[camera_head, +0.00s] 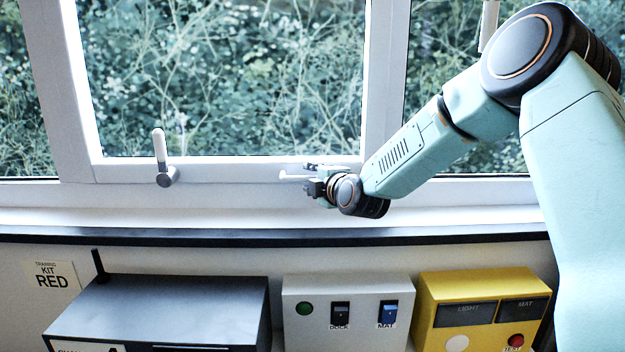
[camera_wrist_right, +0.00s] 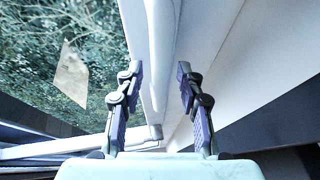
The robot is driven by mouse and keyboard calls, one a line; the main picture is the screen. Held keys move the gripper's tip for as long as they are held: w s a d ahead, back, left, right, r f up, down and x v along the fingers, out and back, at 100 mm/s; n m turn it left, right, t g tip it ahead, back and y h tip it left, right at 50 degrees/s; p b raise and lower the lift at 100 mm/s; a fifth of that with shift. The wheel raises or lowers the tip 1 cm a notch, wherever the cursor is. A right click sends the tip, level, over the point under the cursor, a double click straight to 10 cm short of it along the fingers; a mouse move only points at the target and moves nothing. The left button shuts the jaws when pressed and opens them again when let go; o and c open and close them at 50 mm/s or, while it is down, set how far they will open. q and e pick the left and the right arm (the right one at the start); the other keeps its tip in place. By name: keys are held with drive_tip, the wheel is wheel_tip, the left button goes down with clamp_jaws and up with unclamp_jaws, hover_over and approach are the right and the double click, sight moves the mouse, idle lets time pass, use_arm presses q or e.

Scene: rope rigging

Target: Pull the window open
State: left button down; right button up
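The window has a white-framed pane (camera_head: 235,172) with green foliage behind the glass. I cannot tell whether it is fully closed or slightly ajar. A white handle with a grey base (camera_head: 161,158) stands upright on its bottom rail at left. A thin pale lever (camera_head: 294,177) points left at the rail's right part. My right gripper (camera_head: 312,177) is at this lever, in front of the rail. In the wrist view its two fingers (camera_wrist_right: 157,68) are apart, with a long white bar (camera_wrist_right: 163,45) showing between them. Contact cannot be told. My left gripper is out of view.
Below the sill with its dark edge (camera_head: 240,237) stand a dark box (camera_head: 175,295), a grey switch box (camera_head: 345,283) and a yellow box (camera_head: 470,283). Another white handle (camera_head: 488,24) is at top right.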

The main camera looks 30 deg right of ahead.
drive_tip(key=shift+w+a, duration=0.1)
drive_tip(key=shift+c, duration=0.7)
drive_tip(key=shift+s+d, duration=0.25)
drive_tip(key=shift+s, duration=0.05)
drive_tip(key=c, duration=0.4)
drive_tip(key=shift+w, duration=0.1)
clamp_jaws()
